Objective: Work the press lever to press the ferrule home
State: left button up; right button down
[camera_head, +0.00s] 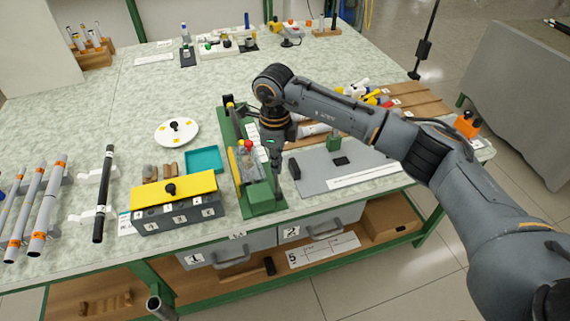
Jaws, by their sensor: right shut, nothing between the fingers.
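The green press (263,196) stands near the front edge of the bench, right of the yellow-topped box. A red knob (248,145) shows on it, close to the left of my right gripper; I cannot tell whether this is the lever's end. My right gripper (275,168) points down over the right side of the press. It is shut with nothing between its fingers, and I cannot tell whether it touches the press. My forearm and wrist hide the part of the press behind them. The ferrule cannot be made out. My left gripper is out of view.
A yellow-topped box (174,188), a teal tray (204,159) and a white disc (177,132) lie left of the press. A grey plate (345,165) lies to the right. Rods (47,208) lie at far left.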

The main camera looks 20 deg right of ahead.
jog(key=shift+s+p, duration=1.1)
jog(key=shift+s, duration=5.2)
notch_tip(320, 180, up, 8)
jog(key=p, duration=0.4)
jog(key=shift+d, duration=0.2)
